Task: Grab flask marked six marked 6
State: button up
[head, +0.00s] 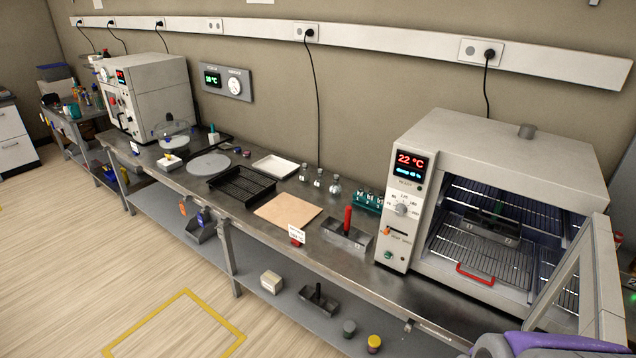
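Several small clear glass flasks stand upright at the back of the bench near the wall. I can make out a left flask (303,173), a middle flask (318,178) and a right flask (335,187). They carry pale marks, but these are too small to read, so I cannot tell which one is marked 6. A teal rack (368,201) with small labelled glassware stands just right of them; its labels are also unclear.
An oven (480,190) with its door (585,285) open stands at the right. Floor in front is clear.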

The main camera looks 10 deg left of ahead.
aim_at(335, 188)
jog(key=i+j, duration=0.2)
jog(key=j, duration=0.15)
jog(key=i+j+z, duration=0.1)
jog(key=j, duration=0.25)
jog(key=i+j+z, duration=0.1)
jog(key=i+j, duration=0.3)
jog(key=j, duration=0.35)
jog(key=i+j+z, duration=0.1)
jog(key=j, duration=0.3)
jog(key=i+j, duration=0.25)
jog(key=i+j+z, duration=0.2)
jog(key=i+j, duration=0.65)
jog(key=i, duration=0.05)
